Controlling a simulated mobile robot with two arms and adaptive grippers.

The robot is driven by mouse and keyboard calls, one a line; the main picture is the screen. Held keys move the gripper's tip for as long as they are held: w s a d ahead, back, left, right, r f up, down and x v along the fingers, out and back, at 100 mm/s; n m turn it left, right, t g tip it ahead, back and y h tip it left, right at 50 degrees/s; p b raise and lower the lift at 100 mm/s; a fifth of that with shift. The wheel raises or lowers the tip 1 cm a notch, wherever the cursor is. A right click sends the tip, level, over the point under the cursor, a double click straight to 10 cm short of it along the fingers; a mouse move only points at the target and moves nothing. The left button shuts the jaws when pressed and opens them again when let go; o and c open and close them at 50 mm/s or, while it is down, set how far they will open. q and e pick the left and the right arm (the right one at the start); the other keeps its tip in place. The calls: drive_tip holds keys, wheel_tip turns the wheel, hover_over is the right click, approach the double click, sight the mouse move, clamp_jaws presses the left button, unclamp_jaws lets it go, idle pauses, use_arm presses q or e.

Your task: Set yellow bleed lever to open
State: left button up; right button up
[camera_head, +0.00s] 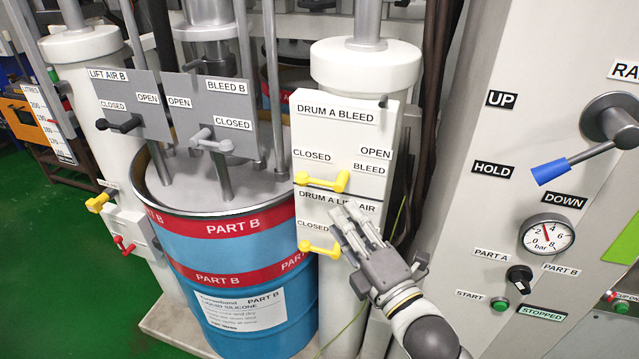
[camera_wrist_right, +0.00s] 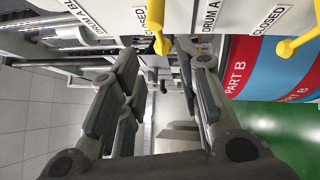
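The yellow bleed lever (camera_head: 322,182) is on the white DRUM A BLEED panel (camera_head: 335,115). Its handle points left, on the side of the CLOSED label, with the OPEN label to the right. My right gripper (camera_head: 357,226) is just below and right of this lever, in front of the DRUM A LIFT AIR panel. In the right wrist view the right gripper (camera_wrist_right: 158,60) is open, its fingers wide apart and empty. The bleed lever (camera_wrist_right: 160,40) shows beyond the fingertips, between them, apart from both. My left gripper is not in view.
A second yellow lever (camera_head: 320,250), for lift air, sits just left of my right gripper. The blue PART B drum (camera_head: 232,262) stands to the left. A grey control column (camera_head: 520,60) with a blue-handled lever (camera_head: 550,172) and a gauge (camera_head: 546,235) stands to the right.

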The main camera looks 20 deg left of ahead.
sight(320, 184)
drive_tip(key=p+x, duration=0.2)
drive_tip(key=x, duration=0.6)
drive_tip(key=shift+w+r, duration=0.15)
drive_tip(key=shift+p+x, duration=0.35)
drive_tip(key=shift+x, duration=0.75)
drive_tip(key=shift+d, duration=0.1)
clamp_jaws()
